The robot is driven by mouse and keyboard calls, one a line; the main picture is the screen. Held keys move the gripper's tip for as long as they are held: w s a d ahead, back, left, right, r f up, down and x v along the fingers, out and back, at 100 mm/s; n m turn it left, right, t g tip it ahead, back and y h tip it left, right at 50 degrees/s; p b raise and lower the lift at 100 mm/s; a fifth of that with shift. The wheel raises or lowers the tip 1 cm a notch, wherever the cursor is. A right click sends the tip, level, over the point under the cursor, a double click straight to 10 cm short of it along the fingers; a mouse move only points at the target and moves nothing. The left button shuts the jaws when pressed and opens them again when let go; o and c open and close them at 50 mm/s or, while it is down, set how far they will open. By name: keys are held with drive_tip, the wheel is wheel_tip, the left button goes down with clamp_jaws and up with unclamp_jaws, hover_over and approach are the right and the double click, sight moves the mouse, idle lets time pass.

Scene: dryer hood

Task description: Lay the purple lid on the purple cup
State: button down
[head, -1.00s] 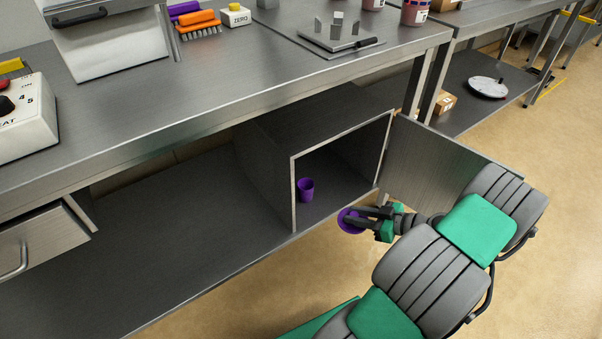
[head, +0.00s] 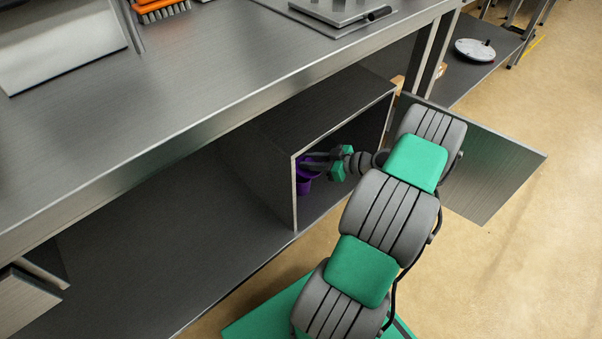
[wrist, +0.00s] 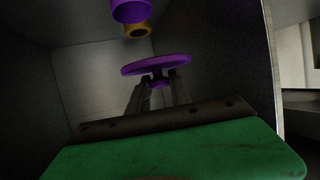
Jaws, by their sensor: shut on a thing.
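The purple cup (head: 303,187) stands upright inside the open cabinet under the bench, near its left wall. In the wrist view the cup (wrist: 130,11) is cut off by the top edge. My gripper (head: 314,163) reaches into the cabinet and is shut on the purple lid, which is partly hidden in the head view. In the wrist view the lid (wrist: 152,64) is a flat disc, its knob between my fingertips (wrist: 158,80). There the lid shows apart from the cup. In the head view it overlaps the cup's top in the picture.
The cabinet door (head: 492,165) is swung open to the right of my arm. The cabinet's left wall (head: 262,172) is close to the cup. In the wrist view an orange-brown round thing (wrist: 138,31) shows beside the cup. A metal bench top (head: 200,80) lies above.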

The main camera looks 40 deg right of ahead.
drive_tip(key=w+f+b, duration=0.1)
drive_tip(key=w+f, duration=0.1)
drive_tip(key=w+f+b, duration=0.1)
drive_tip(key=w+f, duration=0.1)
drive_tip(key=f, duration=0.1)
drive_tip(key=shift+w+f, duration=0.15)
drive_tip(key=shift+f, duration=0.2)
drive_tip(key=f+b, duration=0.2)
drive_tip(key=f, duration=0.1)
drive_tip(key=shift+w+f, duration=0.2)
drive_tip(key=shift+r, duration=0.15)
drive_tip(key=shift+f, duration=0.3)
drive_tip(key=c, duration=1.2)
unclamp_jaws()
drive_tip(key=shift+r, duration=0.1)
drive_tip(key=shift+o, duration=0.2)
